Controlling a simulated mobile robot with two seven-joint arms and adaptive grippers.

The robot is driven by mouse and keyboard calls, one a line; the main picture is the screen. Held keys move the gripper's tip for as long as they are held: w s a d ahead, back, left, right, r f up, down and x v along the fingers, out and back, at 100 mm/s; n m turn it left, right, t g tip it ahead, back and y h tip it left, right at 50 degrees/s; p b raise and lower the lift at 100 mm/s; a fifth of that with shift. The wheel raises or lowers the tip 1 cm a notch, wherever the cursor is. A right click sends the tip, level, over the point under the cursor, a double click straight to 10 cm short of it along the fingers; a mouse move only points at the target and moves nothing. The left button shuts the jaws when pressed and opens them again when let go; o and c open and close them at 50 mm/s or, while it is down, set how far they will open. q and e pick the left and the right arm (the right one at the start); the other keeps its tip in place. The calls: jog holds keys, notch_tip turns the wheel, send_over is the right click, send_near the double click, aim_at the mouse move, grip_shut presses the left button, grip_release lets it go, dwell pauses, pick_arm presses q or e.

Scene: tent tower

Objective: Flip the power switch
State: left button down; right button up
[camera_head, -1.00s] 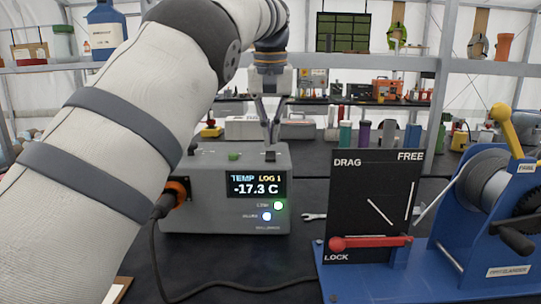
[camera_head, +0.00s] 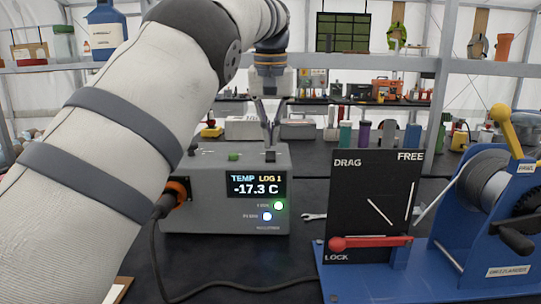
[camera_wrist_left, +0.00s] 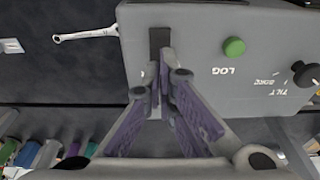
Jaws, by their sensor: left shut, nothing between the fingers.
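A grey instrument box (camera_head: 220,215) stands on the dark table, with a lit screen (camera_head: 258,184) reading TEMP LOG 1, -17.3 C. Two lights, green and blue, glow below the screen. A green button (camera_head: 234,156) sits on its top; in the left wrist view the button (camera_wrist_left: 234,47) is marked LOG. A dark slot-like patch (camera_wrist_left: 159,38), perhaps the power switch, lies at the box's top edge. My left gripper (camera_head: 270,143) is shut and empty, pointing down at that patch. In the wrist view its fingertips (camera_wrist_left: 163,75) cover part of the patch; contact cannot be told.
A blue winch (camera_head: 490,200) with a black DRAG/FREE/LOCK panel (camera_head: 372,190) and red lever (camera_head: 370,242) stands on the right. A wrench (camera_head: 314,217) lies beside the box. A black cable (camera_head: 154,250) leaves the orange plug (camera_head: 176,192) on the box's left. Shelves stand behind.

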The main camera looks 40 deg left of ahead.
aim_at(271, 157)
pick_arm(q)
jog(key=shift+f, duration=1.25)
dwell(0.5)
